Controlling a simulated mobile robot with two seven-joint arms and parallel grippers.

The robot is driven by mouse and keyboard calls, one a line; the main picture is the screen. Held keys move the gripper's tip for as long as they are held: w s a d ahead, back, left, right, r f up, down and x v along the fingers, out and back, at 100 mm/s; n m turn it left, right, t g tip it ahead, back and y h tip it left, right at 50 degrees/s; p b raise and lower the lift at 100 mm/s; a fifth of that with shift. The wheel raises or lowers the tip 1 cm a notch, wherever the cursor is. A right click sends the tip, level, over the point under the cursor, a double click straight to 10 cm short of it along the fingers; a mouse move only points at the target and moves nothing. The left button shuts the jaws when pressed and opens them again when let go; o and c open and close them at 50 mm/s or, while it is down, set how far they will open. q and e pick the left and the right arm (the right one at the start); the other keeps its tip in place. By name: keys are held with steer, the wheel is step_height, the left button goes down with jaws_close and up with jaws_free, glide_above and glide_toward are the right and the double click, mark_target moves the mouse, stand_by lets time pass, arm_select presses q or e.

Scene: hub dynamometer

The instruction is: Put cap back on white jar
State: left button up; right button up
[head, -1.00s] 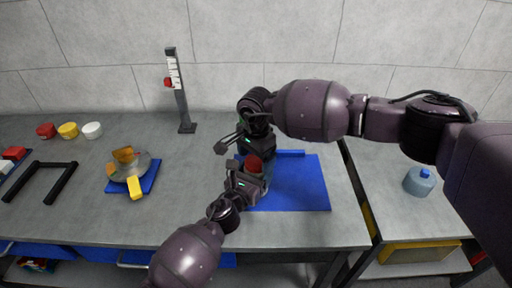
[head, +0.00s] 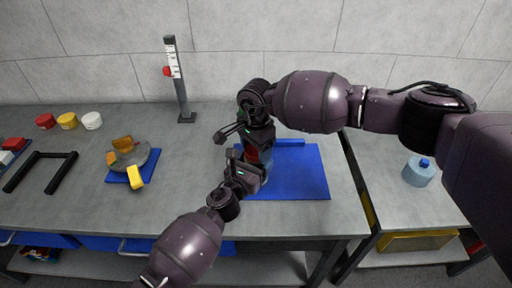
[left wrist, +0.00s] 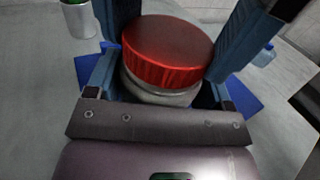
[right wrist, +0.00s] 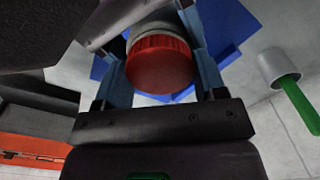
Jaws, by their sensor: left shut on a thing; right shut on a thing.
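The red cap (left wrist: 168,48) sits on top of the pale white jar (left wrist: 160,92) in the left wrist view, with no clear gap between them; I cannot tell if it is fully seated. My left gripper (left wrist: 165,65) is shut around the jar, below the cap. In the right wrist view the cap (right wrist: 160,65) is between the fingers of my right gripper (right wrist: 160,75), which is shut on it from above, and the jar's white side (right wrist: 152,28) shows beyond. In the head view both grippers meet over the blue mat (head: 300,180), mostly hiding jar and cap.
A gauge post (head: 180,85) stands at the back. A dish with yellow pieces (head: 130,160), a black handle frame (head: 42,168) and small red, yellow and white tubs (head: 67,121) are on the left. The mat's right half is clear.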

steer(key=m, duration=0.5)
steer(key=shift+m, duration=0.4)
steer(key=shift+w, duration=0.1)
steer(key=o, duration=0.9)
steer(key=shift+o, duration=0.6)
steer(key=shift+s, duration=0.2)
steer(key=shift+r, duration=0.1)
steer(key=shift+w+r, duration=0.1)
steer(key=shift+r, duration=2.05)
